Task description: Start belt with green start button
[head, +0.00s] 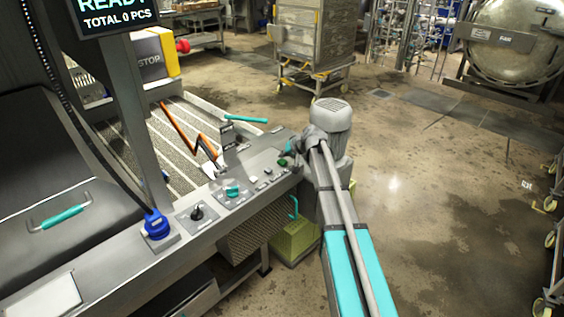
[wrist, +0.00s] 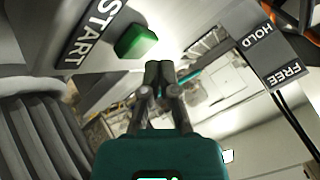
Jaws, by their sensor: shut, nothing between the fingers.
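The green start button (wrist: 135,42) shows in the wrist view beside a dark START label (wrist: 95,33). In the head view the green button (head: 283,162) is small at the right end of the grey control panel (head: 215,205). My gripper (wrist: 159,70) is shut and empty, its fingertips close below and right of the button in the wrist view. I see a gap between them in the picture, but cannot tell the depth. In the head view my gripper (head: 288,150) is just above the button and partly hidden by my arm.
A display (head: 115,18) reads READY, TOTAL 0 PCS. A yellow STOP box (head: 155,58) stands behind. A HOLD/FREE label (wrist: 270,55) is right.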

